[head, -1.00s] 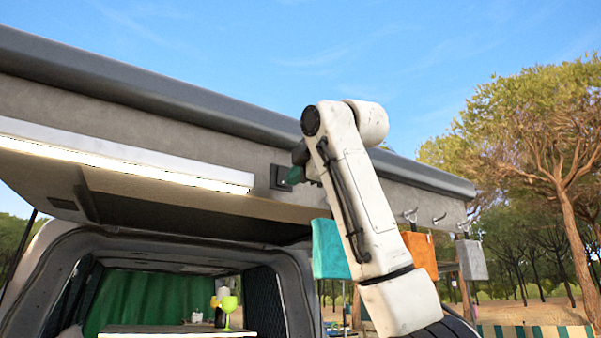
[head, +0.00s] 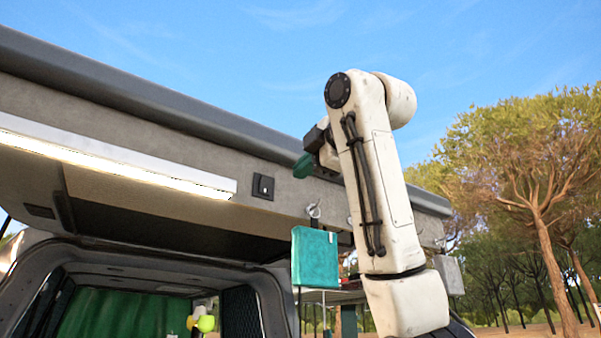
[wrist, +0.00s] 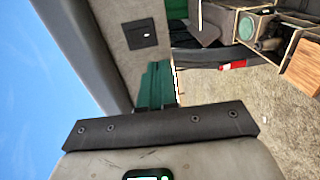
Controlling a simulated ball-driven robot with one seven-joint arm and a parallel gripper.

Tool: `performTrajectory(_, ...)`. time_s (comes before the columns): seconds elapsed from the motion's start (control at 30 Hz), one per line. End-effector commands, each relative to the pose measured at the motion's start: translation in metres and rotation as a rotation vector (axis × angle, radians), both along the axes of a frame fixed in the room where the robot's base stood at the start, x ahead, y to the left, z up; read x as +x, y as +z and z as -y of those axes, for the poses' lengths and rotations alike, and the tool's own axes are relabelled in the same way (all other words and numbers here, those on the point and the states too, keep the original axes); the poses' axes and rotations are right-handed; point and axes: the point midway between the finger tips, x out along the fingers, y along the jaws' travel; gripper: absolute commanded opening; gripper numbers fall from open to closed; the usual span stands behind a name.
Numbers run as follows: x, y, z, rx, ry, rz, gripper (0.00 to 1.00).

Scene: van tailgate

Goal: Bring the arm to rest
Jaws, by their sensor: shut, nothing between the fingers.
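My gripper (head: 303,166) has green fingers and is shut and empty. In the head view it is raised in front of the tailgate's grey edge, up and right of a dark wall switch (head: 263,187) and apart from it in the picture. My white arm bends above it and hides part of the tailgate. In the wrist view the green fingers (wrist: 156,85) lie together, below the switch (wrist: 140,33) in the picture.
A lit light strip (head: 110,158) runs under the raised tailgate (head: 130,125). A teal cloth (head: 315,258) hangs from a hook close to my arm; a grey cloth (head: 449,275) hangs to its right. Open sky lies above. The wrist view shows a wooden box (wrist: 302,68) over gravel.

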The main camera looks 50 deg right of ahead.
Motion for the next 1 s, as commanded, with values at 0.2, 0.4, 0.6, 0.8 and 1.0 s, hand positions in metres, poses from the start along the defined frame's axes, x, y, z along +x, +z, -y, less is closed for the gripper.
performTrajectory(0.2, 0.000, 0.000, 0.000, 0.000, 0.000, 0.000, 0.00)
performTrajectory(0.4, 0.000, 0.000, 0.000, 0.000, 0.000, 0.000, 0.00)
performTrajectory(0.6, 0.009, -0.010, 0.004, 0.020, 0.004, -0.008, 0.00)
performTrajectory(0.8, 0.066, -0.092, 0.025, 0.184, 0.027, -0.065, 0.00)
performTrajectory(1.0, 0.125, -0.211, 0.035, 0.403, 0.036, -0.145, 0.00)
